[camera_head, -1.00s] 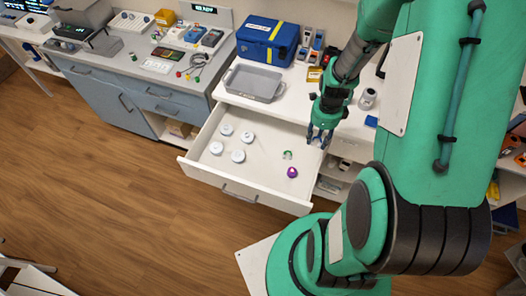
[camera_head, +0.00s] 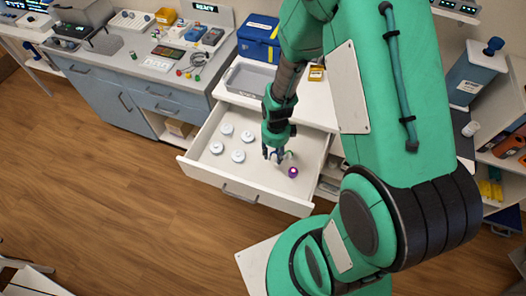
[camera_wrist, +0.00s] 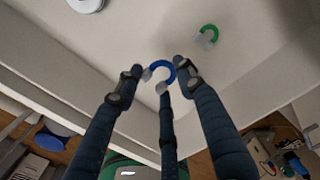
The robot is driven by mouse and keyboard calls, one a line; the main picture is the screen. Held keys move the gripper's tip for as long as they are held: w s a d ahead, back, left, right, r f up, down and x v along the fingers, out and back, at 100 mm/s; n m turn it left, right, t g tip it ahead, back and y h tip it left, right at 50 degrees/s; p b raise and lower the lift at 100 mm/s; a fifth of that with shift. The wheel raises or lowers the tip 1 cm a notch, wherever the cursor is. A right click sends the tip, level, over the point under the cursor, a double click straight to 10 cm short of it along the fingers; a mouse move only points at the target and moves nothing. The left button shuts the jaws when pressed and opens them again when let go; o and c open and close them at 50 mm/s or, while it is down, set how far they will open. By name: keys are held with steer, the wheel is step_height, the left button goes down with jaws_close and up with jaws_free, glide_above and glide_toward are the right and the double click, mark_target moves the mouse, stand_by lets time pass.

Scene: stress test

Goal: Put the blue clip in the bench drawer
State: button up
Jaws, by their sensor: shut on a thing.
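The blue clip (camera_wrist: 162,66) is a small curved ring-like piece, held between the tips of my three-fingered gripper (camera_wrist: 162,76) in the wrist view. The bench drawer (camera_head: 235,184) is pulled open, with a white interior. In the head view my gripper (camera_head: 274,156) is over the right part of the drawer, fingers pointing down. In the wrist view the drawer floor (camera_wrist: 130,38) lies beyond the clip, which appears to be above it. The clip is too small to make out clearly in the head view.
Several white round pieces (camera_head: 238,156) lie at the drawer's left. A purple round thing (camera_head: 292,172) and a green clip (camera_wrist: 209,33) lie near my gripper. A grey tray (camera_head: 246,82) and blue box (camera_head: 259,36) stand on the bench. The drawer's front middle is clear.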

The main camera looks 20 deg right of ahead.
steer(key=shift+a+f, duration=0.1)
stand_by(0.3)
steer(key=b, duration=0.2)
glide_above(273, 169)
steer(key=shift+f, duration=3.05)
steer(key=shift+f, duration=1.9)
steer(key=shift+f+b, duration=0.1)
steer(key=shift+b, duration=0.25)
steer(key=o, duration=0.7)
steer(key=shift+o, duration=0.2)
step_height(273, 169, up, 12)
steer(key=p, duration=0.3)
steer(key=shift+a, duration=0.1)
